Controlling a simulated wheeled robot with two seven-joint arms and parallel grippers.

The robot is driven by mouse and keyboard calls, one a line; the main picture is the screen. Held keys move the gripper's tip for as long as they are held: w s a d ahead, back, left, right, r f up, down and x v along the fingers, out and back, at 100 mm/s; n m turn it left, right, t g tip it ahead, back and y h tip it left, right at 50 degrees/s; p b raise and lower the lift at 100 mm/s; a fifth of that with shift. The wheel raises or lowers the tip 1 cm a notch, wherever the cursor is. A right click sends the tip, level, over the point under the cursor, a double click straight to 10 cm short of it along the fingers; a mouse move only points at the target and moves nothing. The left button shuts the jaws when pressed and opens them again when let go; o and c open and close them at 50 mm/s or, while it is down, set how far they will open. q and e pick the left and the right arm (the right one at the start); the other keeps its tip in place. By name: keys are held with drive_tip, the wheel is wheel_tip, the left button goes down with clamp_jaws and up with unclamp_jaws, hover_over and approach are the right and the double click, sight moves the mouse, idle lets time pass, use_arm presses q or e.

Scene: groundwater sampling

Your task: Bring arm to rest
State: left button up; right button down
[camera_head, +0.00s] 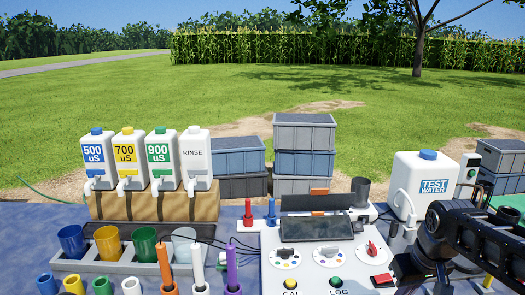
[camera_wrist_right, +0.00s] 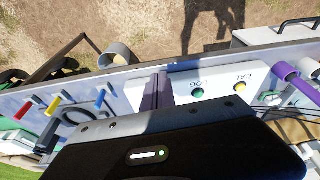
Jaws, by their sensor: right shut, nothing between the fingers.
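My right arm (camera_head: 445,235) comes in from the right edge in the head view, over the right end of the white control panel (camera_head: 265,278). In the right wrist view my right gripper (camera_wrist_right: 159,78) shows as two narrow fingers pressed together, with nothing between them. The fingers lie over the panel, beside the green LOG button (camera_wrist_right: 199,93) and the yellow CAL button (camera_wrist_right: 240,87). I cannot tell whether they touch the panel. The dark gripper housing fills the bottom of that view. My left gripper is in neither view.
Bottles labelled 500, 700, 900 and RINSE (camera_head: 196,160) stand on a wooden block (camera_head: 150,206) at left. Cups sit in a grey tray (camera_head: 120,266) before them. Upright coloured probes (camera_head: 232,268) stand in front. The TEST WATER container (camera_head: 424,188) is close to my right arm.

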drive_tip(key=s+a+f+y, duration=0.1)
drive_tip(key=a+f, duration=0.4)
drive_tip(key=f, duration=0.4)
drive_tip(key=s+a+f+g+y, duration=0.1)
drive_tip(key=a+f, duration=0.5)
drive_tip(key=f, duration=0.3)
drive_tip(key=s+a+f+y, duration=0.1)
drive_tip(key=a+f, duration=0.4)
drive_tip(key=f, duration=0.3)
drive_tip(key=s+a+f+m, duration=0.1)
drive_tip(key=s+a+f, duration=0.4)
drive_tip(key=s+f, duration=0.2)
drive_tip(key=s+a+f+m+g+y, duration=0.1)
drive_tip(key=s+a+f, duration=0.4)
drive_tip(key=s, duration=0.6)
wheel_tip(320, 180, down, 3)
drive_tip(key=shift+s+r+g, duration=0.2)
drive_tip(key=shift+s+g, duration=0.1)
drive_tip(key=shift+s, duration=0.1)
drive_tip(key=c, duration=2.2)
unclamp_jaws()
drive_tip(key=shift+w, duration=0.1)
